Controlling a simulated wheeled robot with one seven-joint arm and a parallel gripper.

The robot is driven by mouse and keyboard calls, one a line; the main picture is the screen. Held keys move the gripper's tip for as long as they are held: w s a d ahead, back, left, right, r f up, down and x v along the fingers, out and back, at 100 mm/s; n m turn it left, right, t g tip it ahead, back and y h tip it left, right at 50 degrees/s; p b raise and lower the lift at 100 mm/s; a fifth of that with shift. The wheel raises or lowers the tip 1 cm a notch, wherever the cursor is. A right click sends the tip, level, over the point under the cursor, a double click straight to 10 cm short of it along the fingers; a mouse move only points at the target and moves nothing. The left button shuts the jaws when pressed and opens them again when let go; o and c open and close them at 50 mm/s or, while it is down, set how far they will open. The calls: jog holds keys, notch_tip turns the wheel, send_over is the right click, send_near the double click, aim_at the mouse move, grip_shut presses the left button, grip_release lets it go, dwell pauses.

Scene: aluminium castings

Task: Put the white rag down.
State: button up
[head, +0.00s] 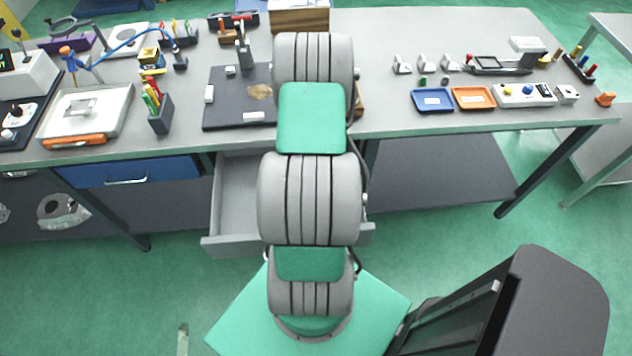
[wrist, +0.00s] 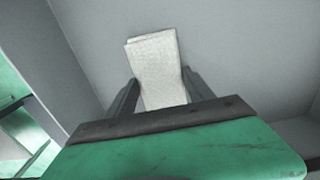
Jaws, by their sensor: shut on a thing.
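The white rag (wrist: 155,62) is a folded, textured cloth between the two dark fingers of my gripper (wrist: 160,82) in the wrist view. My gripper is shut on it, and its far end sticks out past the fingertips. Grey panels like the inside of a drawer lie behind it; I cannot tell whether the rag touches them. In the head view my arm hides the gripper and the rag. An open grey drawer (head: 238,240) shows there, partly behind my arm.
The workbench (head: 385,115) carries a dark board (head: 222,110), a white tray (head: 115,97), a blue tray (head: 432,99) and an orange tray (head: 473,97). A closed blue drawer (head: 130,172) is left of the open one. Green floor lies in front.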

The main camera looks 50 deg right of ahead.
jog(key=shift+f, duration=0.2)
jog(key=o, duration=1.2)
jog(key=shift+r, duration=0.1)
notch_tip(320, 180, up, 12)
jog(key=b, duration=0.1)
jog(key=w+a+r+n+t, duration=0.1)
jog(key=w+a+r+n, duration=0.3)
jog(key=w+a+r, duration=0.65)
jog(key=s+a+r+n+t, duration=0.1)
jog(key=a+r+n, duration=0.1)
jog(key=a, duration=0.5)
jog(key=s+a+r+n+t, duration=0.1)
jog(key=a+r+n, duration=0.1)
jog(key=a+r, duration=0.2)
jog(key=s+a+r+n, duration=0.1)
jog(key=a+r+n, duration=0.1)
jog(key=a, duration=0.8)
jog(key=shift+s+a+r+t, duration=0.1)
jog(key=shift+s+r+t, duration=0.1)
jog(key=shift+r+t, duration=0.25)
